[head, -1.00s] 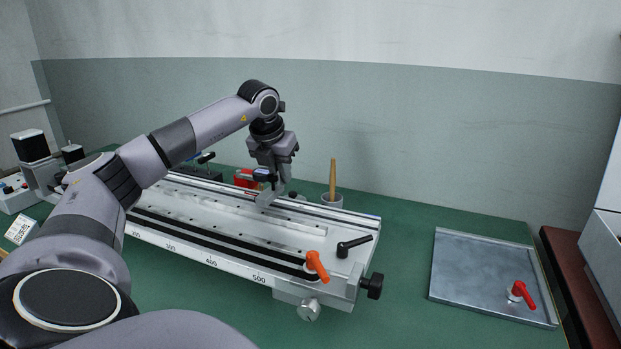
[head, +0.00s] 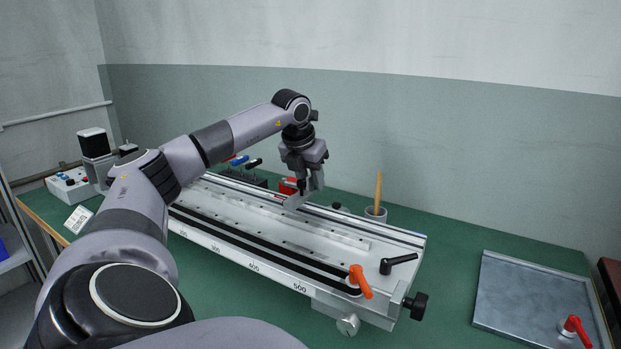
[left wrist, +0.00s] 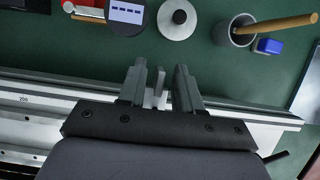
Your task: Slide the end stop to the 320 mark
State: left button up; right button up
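A small grey block, which looks like the end stop (head: 293,203), sits at the rear rail of the long silver gantry bed (head: 330,265). My left gripper (head: 310,190) points down over the rear rail at this block. In the left wrist view its two fingers (left wrist: 160,88) are apart, with a small light grey upright piece (left wrist: 158,99) between them. I cannot tell whether they touch it. The front scale shows marks up to 500 (head: 300,287); a 200 mark (left wrist: 24,99) shows on the rear rail, left of the fingers. My right gripper is out of view.
An orange lever (head: 360,281) and a black lever (head: 398,263) stand at the bed's right end. Behind the rail are a cup with a wooden handle (head: 376,214) and a red item (head: 288,186). A metal tray (head: 530,300) lies at right.

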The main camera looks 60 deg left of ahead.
aim_at(305, 193)
pick_arm(q)
jog(key=shift+p+v, duration=0.7)
jog(key=shift+v, duration=2.9)
